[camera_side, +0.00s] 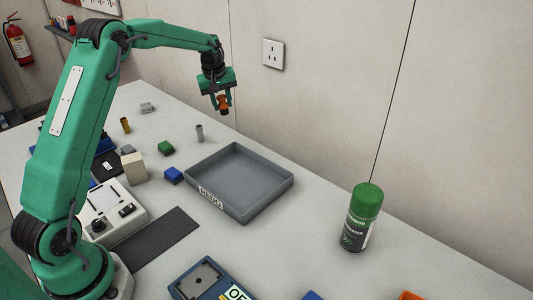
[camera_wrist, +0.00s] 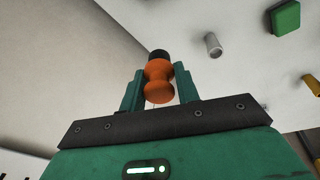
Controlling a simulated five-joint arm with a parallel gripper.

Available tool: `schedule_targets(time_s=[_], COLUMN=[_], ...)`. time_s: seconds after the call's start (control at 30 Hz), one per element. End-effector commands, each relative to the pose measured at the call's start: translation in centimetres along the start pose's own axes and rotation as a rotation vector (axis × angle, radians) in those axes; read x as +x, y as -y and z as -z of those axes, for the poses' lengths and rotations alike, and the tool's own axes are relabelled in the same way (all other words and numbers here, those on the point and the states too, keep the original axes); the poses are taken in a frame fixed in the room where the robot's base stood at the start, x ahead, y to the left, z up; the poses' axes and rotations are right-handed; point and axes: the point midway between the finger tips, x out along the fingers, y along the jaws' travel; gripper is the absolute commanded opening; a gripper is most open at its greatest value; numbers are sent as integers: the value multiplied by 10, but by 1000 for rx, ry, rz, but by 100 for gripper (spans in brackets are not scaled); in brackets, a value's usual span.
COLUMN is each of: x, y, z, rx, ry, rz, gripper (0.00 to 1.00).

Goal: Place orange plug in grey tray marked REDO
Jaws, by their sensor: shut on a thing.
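The orange plug (camera_side: 223,102) is held between the fingers of my gripper (camera_side: 222,105), well above the table in the side view. In the wrist view the plug (camera_wrist: 158,80) has a dark end and sits between the two green fingers of my gripper (camera_wrist: 158,86). The grey tray (camera_side: 272,200) lies on the table with a REDO label (camera_side: 210,197) on its near left wall. The tray looks empty. In the side view my gripper shows above the tray's far left part, but I cannot tell whether it is over the tray or beyond it.
A grey cylinder (camera_side: 199,133), a green block (camera_side: 166,148) and a blue block (camera_side: 173,175) stand left of the tray. A green spray can (camera_side: 361,218) stands upright to its right. A blue tray (camera_side: 198,280) is at the front. The wall (camera_side: 330,80) rises behind the table.

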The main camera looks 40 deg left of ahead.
Motion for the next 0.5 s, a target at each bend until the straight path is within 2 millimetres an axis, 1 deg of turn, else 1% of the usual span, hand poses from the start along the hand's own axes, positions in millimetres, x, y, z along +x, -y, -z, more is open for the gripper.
schedule_targets(time_s=[0.03,0.17,0.2,0.33,0.37,0.4,0.47,0.5], x=[-4,-12,-15,-23,-24,-27,-31,-33], y=[-11,-30,-35,-47,-49,-51,-53,-53], z=[-20,-65,-79,-127,-138,-153,-175,-190], rx=[44,147,179,285,310,343,391,425], ry=[6,20,24,38,41,45,51,56], rz=[-6,-17,-21,-32,-35,-38,-44,-47], gripper=[10,10,10,10,10,10,10,10])
